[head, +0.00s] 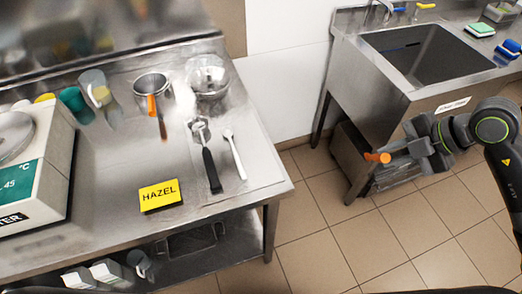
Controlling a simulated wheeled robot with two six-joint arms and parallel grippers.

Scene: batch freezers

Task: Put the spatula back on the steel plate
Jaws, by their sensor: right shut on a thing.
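My right gripper (408,152) reaches in from the right, above the floor between the table and the sink. It is shut on the spatula, whose orange handle end (377,157) sticks out to the left of the jaws. The rest of the spatula is hard to make out. The steel plate (258,168) lies flat at the right end of the steel table, well to the left of my gripper. A dark-handled scoop (211,170) and a white spoon (235,155) lie on it. My left gripper is not in view.
A steel sink (415,55) is at the back right.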

